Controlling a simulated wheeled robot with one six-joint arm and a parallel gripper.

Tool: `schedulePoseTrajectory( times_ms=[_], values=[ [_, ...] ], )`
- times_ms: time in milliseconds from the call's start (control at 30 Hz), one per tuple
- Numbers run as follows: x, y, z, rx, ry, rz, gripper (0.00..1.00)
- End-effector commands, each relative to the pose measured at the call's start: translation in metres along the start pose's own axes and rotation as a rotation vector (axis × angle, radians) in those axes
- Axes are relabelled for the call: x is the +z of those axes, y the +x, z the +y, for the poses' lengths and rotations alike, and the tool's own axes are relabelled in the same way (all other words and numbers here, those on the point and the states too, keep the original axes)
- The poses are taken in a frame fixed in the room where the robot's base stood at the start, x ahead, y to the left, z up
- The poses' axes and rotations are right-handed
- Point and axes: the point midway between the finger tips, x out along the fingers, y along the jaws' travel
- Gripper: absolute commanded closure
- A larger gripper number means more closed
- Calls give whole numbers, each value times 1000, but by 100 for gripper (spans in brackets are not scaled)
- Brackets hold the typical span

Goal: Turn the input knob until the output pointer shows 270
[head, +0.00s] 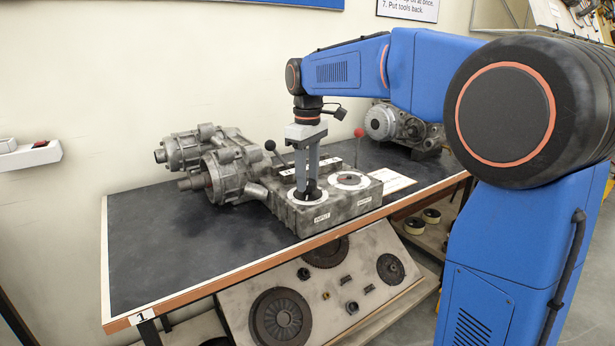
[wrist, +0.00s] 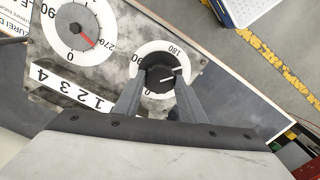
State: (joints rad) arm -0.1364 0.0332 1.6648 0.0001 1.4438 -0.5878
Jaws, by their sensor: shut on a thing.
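The grey gearbox (head: 330,212) stands on the dark bench top. My gripper (head: 308,190) points down, its fingers shut on the dark input knob (wrist: 160,74). The knob sits in the middle of the white input dial (wrist: 143,62). A white mark on it points right in the wrist view; the 270 label is not readable there. The output dial (wrist: 57,21), also in the head view (head: 348,187), is beside it. Its red pointer (wrist: 88,40) points to the lower right in the wrist view, between 0 and 270, closer to the 270 label.
A black-knobbed lever (head: 270,145) and a red-knobbed lever (head: 359,132) rise behind the dials. A strip numbered 1 to 4 (wrist: 70,88) lies near them. A large metal gear unit (head: 215,160) stands left, a motor (head: 395,125) behind right. The bench's left front is clear.

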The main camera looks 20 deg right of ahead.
Motion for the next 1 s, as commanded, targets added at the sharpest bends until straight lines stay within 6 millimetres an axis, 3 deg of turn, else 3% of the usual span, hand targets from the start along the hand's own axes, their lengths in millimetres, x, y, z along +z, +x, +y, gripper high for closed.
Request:
schedulePoseTrajectory(
  times_ms=[600,1000],
  values=[
    [0,0,1,1,560,1,85],
    [0,0,1,1,810,1,85]
  ],
)
